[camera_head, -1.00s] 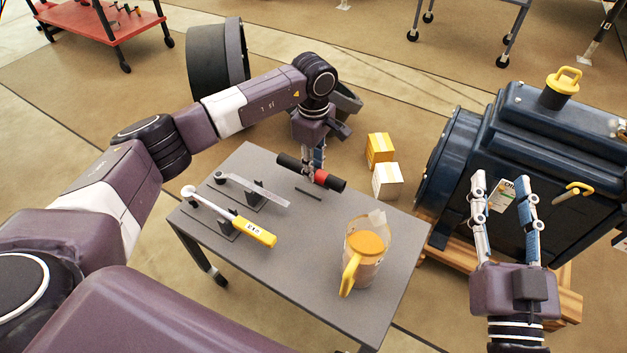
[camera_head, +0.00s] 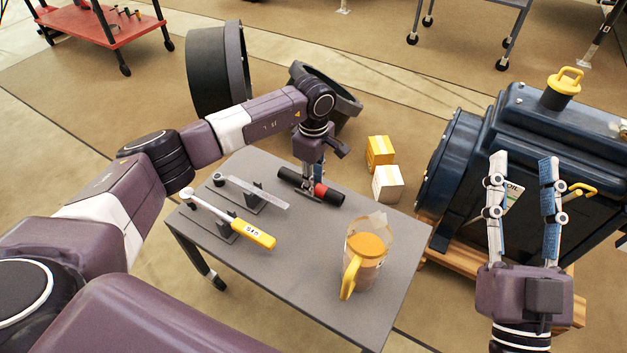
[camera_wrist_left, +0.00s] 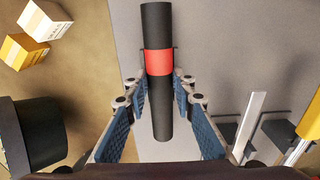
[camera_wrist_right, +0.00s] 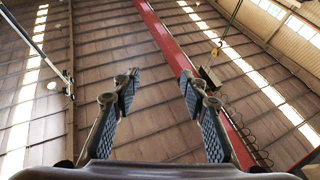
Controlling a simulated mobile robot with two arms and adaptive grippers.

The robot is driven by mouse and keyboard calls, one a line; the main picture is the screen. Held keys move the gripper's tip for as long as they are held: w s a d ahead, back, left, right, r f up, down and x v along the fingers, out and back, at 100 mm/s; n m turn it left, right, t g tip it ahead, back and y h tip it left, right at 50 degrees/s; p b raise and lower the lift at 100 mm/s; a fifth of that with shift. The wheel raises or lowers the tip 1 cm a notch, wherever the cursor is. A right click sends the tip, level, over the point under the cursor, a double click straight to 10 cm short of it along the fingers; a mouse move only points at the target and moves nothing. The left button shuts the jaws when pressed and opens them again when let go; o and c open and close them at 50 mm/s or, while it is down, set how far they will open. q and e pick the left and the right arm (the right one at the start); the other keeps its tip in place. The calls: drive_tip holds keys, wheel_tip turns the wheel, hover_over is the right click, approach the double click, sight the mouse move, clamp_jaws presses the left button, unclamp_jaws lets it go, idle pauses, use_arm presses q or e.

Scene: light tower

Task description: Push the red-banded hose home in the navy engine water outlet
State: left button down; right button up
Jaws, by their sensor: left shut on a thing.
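The black hose with a red band (camera_head: 328,195) is at the far edge of the grey table, lying level on or just above the top. My left gripper (camera_head: 313,186) points down and is shut on it beside the band. The left wrist view shows the hose (camera_wrist_left: 157,25) between the fingers, the red band near the fingertips. The navy engine (camera_head: 470,150) stands on a wooden pallet at the right. I cannot make out its water outlet for certain. My right gripper (camera_head: 525,165) is open and empty, fingers up, in front of the engine; its wrist view shows only the ceiling.
The grey table (camera_head: 300,285) also bears a yellow-handled tool (camera_head: 255,232), a metal bar on a stand (camera_head: 258,190) and a yellow-lidded jug (camera_head: 366,255). Two boxes (camera_head: 386,182) stand beyond the table. Floor shows between table and engine.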

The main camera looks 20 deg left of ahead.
drive_tip(key=shift+s+r, duration=0.15)
use_arm(q)
drive_tip(key=c, duration=1.6)
unclamp_jaws()
drive_tip(key=shift+f, duration=0.1)
use_arm(e)
drive_tip(key=shift+r+t, duration=0.15)
drive_tip(key=shift+t, duration=0.15)
